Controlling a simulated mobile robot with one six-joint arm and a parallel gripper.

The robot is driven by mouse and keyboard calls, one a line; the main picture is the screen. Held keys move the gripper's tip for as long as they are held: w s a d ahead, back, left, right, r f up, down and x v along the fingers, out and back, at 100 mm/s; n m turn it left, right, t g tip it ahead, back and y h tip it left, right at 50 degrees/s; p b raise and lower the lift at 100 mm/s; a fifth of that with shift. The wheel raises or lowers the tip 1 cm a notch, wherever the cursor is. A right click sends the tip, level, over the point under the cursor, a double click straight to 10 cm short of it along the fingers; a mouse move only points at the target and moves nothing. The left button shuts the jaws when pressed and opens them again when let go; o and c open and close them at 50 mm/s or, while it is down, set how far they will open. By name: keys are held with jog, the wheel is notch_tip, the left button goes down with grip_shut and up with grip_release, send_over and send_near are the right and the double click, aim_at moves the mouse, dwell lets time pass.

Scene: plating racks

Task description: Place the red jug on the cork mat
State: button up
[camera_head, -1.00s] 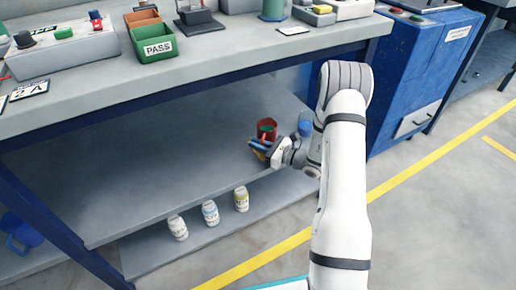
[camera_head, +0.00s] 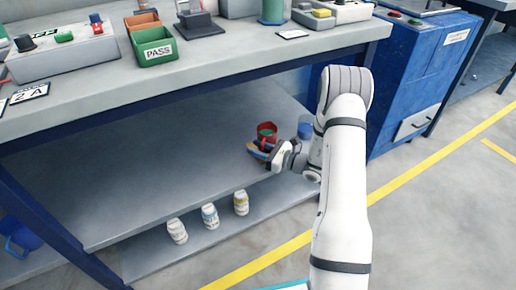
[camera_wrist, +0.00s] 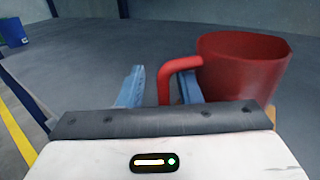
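The red jug (camera_head: 267,129) stands on the grey lower shelf under the bench. In the wrist view the red jug (camera_wrist: 243,70) is upright at the right, its handle toward the left. My gripper (camera_wrist: 160,88) is open, with one blue finger left of the handle and the other in the gap between handle and body. It also shows at the jug in the head view (camera_head: 258,151). A small tan edge shows beside the jug in the wrist view; I cannot tell whether it is the cork mat. The mat is not clearly visible.
A blue cylindrical item (camera_head: 305,129) stands right of the jug, partly behind my arm. Several white bottles (camera_head: 210,215) stand on a lower ledge. The bench top (camera_head: 230,55) overhangs the shelf. The shelf's left part (camera_head: 130,180) is clear.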

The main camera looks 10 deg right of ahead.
jog(key=p+v, duration=0.3)
jog(key=v, duration=0.8)
jog(key=s+a+r+n+g+h, duration=0.2)
jog(key=s+a+r+n+g, duration=1)
jog(key=n, duration=0.1)
jog(key=s+d+r+n+t+h, duration=0.1)
jog(key=s+d+r+n+h, duration=0.1)
jog(key=s+r+n+h, duration=0.2)
jog(key=s+d+r+n+h, duration=0.2)
jog(key=s+r+n+h, duration=0.2)
jog(key=s+n+h, duration=0.4)
jog(key=shift+s+d+t, duration=0.2)
jog(key=shift+d+t, duration=0.15)
jog(key=shift+t, duration=0.05)
notch_tip(320, 180, up, 35)
jog(key=t+p, duration=0.1)
jog(key=p, duration=3.1)
jog(key=shift+s+n, duration=0.25)
jog(key=shift+n, duration=0.05)
